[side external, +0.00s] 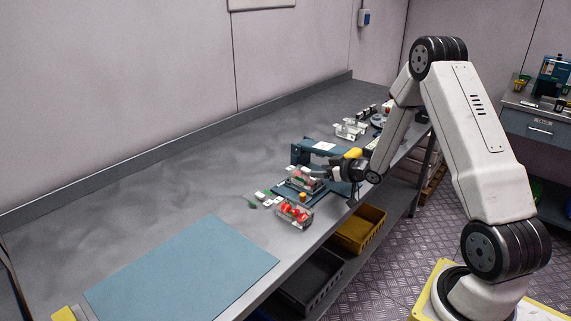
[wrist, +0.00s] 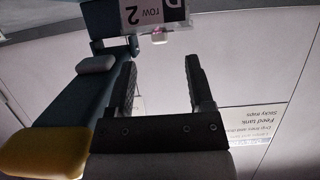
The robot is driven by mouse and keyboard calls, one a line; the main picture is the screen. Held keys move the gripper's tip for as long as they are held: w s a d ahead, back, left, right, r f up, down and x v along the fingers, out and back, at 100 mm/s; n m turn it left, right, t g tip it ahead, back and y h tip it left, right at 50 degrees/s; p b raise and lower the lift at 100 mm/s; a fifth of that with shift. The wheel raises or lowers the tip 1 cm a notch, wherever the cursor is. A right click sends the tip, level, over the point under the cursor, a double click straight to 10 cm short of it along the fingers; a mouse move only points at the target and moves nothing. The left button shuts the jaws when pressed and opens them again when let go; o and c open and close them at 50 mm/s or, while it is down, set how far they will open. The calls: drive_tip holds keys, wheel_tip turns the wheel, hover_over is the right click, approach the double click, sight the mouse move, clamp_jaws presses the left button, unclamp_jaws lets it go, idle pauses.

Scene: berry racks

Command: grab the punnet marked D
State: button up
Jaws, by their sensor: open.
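A white label (wrist: 157,13) at the top of the wrist view reads "row 2" upside down, with a partly cut-off letter that looks like D. A small clear and pink patch below it may be part of a punnet; the rest is out of frame. My gripper (wrist: 160,65) is open, with nothing between its two dark fingers. In the side view my gripper (side external: 318,174) is at the dark blue rack (side external: 308,152), close to a clear punnet (side external: 303,183). I cannot read that punnet's mark, or tell whether the gripper touches it.
Another clear punnet with red berries (side external: 294,213) stands in front of the rack. Small items lie left of it. A blue mat (side external: 185,270) covers the bench's near end. A yellow crate (side external: 360,229) sits below the bench edge. The bench's back left is clear.

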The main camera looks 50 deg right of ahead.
sight(308, 170)
drive_tip(key=shift+x, duration=2.45)
clamp_jaws()
